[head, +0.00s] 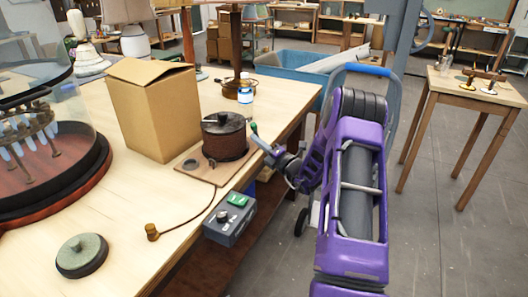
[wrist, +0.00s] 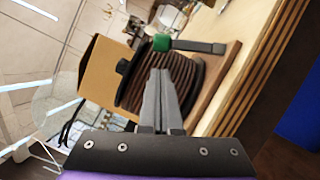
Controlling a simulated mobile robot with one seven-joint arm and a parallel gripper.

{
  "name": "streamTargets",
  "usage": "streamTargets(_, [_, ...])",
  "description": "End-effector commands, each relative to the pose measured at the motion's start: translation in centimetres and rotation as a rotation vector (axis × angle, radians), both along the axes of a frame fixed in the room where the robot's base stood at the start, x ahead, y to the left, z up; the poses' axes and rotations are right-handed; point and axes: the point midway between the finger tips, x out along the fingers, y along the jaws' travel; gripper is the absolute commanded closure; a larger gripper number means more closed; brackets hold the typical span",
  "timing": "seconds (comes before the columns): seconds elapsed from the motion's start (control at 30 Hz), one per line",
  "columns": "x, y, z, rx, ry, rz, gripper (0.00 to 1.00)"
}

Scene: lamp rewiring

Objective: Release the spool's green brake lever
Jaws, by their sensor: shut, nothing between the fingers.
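The spool (head: 225,143), wound with dark brown cord under a black top, stands on a wooden base board near the table's edge. It also shows in the wrist view (wrist: 183,75). Its brake lever is a dark bar with a green knob (wrist: 161,43); in the head view a small bit of the green (head: 254,127) shows at the spool's right side. My gripper (head: 258,138) reaches in from the right, beside the spool. In the wrist view its fingers (wrist: 160,73) are together and empty, pointing toward the green knob. I cannot tell whether they touch the spool or lever.
A cardboard box (head: 155,112) stands behind and left of the spool. A grey control box (head: 230,222) with a green patch is at the table's front edge, and a cord runs to a brass piece (head: 152,232). A glass-domed lamp (head: 40,150) fills the left.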

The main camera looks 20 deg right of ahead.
Motion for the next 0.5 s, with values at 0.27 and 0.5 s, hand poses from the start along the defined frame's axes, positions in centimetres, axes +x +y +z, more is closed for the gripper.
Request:
streamTargets(0.27, [1.8,-0.9,0.8,0.0,0.0,0.001,1.0])
streamTargets(0.5, [1.8,-1.0,0.8,0.001,0.001,0.001,1.0])
